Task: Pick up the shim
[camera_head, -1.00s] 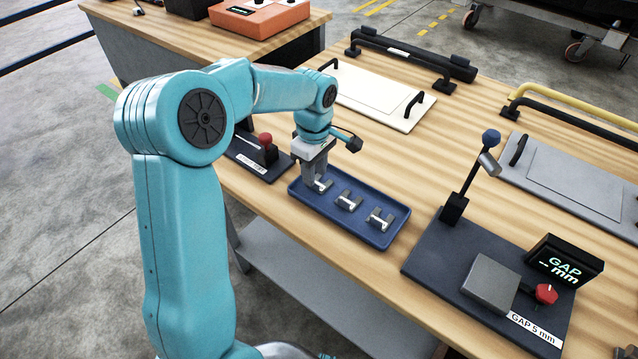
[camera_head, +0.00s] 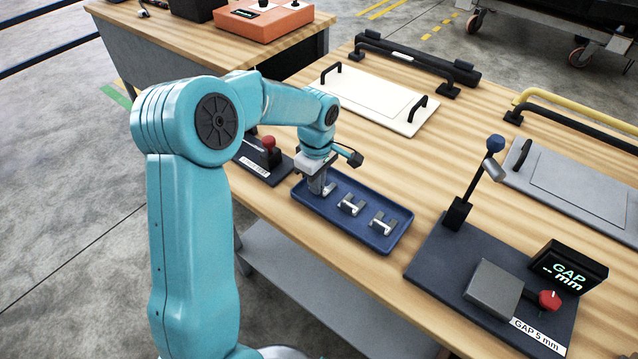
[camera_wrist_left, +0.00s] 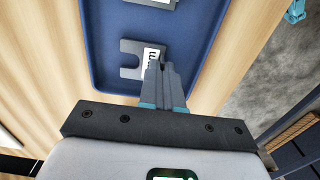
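A blue tray (camera_head: 345,238) on the wooden bench holds several small grey slotted shims, each with a pale labelled part. One shim (camera_head: 350,205) lies mid-tray and another shim (camera_head: 383,223) lies at the right end. My left gripper (camera_head: 320,190) points down at the tray's left end, at the third shim (camera_head: 331,188), which it partly hides. In the left wrist view, the fingers (camera_wrist_left: 162,68) are drawn close together at the labelled edge of that shim (camera_wrist_left: 131,58) and appear shut on it. The shim looks still down in the tray. My right gripper is not in view.
A dark gauge base (camera_head: 440,255) with a grey block, red knob and GAP display stands right of the tray. A red-knobbed fixture (camera_head: 268,148) sits close left. A white handled plate (camera_head: 375,98) lies behind. Bare wood surrounds the tray.

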